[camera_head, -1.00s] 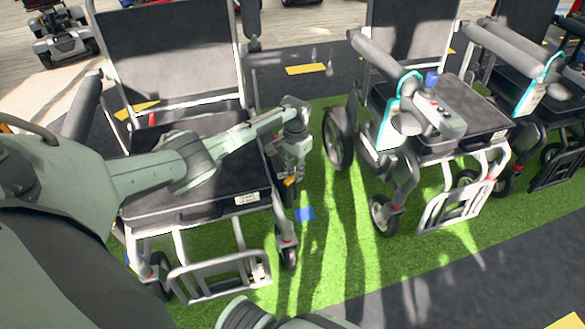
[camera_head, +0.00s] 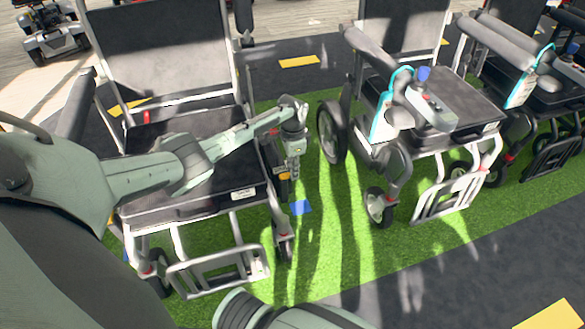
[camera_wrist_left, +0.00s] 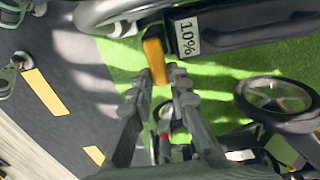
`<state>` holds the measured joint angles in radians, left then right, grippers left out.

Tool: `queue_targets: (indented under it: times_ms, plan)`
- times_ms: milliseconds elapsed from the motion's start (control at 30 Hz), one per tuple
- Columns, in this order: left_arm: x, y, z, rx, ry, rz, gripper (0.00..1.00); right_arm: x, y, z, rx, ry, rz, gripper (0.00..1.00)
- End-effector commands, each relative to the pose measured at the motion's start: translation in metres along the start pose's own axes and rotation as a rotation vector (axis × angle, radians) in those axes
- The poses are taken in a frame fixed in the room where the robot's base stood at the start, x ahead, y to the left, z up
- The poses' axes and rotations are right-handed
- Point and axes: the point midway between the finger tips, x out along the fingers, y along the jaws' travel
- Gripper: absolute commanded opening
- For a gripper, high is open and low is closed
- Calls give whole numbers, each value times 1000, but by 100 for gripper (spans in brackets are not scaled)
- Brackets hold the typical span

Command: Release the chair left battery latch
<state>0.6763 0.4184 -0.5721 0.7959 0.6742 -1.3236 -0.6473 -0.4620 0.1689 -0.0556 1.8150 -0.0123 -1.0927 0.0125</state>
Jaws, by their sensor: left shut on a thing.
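The chair (camera_head: 150,200) with a dark seat stands at the left in the head view, under my left arm. An orange latch (camera_wrist_left: 155,62) sits on the side of its seat, beside a white label reading 10% (camera_wrist_left: 187,35). The latch shows small in the head view (camera_head: 284,176). My left gripper (camera_head: 293,172) points down beside the seat's right side. In the left wrist view its fingertips (camera_wrist_left: 160,72) are shut on the orange latch, one on each side. My right gripper is out of view.
A second chair (camera_head: 455,105) with teal armrest trim stands to the right, its large wheel (camera_head: 334,132) near my left gripper. Another chair stands farther right.

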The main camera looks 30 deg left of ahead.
Motion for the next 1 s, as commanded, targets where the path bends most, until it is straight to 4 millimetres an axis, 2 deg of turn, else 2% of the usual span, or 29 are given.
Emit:
queue_targets:
  times_ms: [333, 367, 500, 833, 1000]
  plan:
    - [-1, 0, -1, 5, 3, -1, 0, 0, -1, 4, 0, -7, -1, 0]
    - [-1, 0, -1, 5, 2, -1, 21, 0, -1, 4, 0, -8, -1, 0]
    - [-1, 0, -1, 5, 2, -1, 38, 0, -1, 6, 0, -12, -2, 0]
    - [-3, 0, -1, 4, 2, -1, 38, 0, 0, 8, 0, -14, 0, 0]
    - [-24, -1, -1, 5, 3, -3, 38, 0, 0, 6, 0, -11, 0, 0]
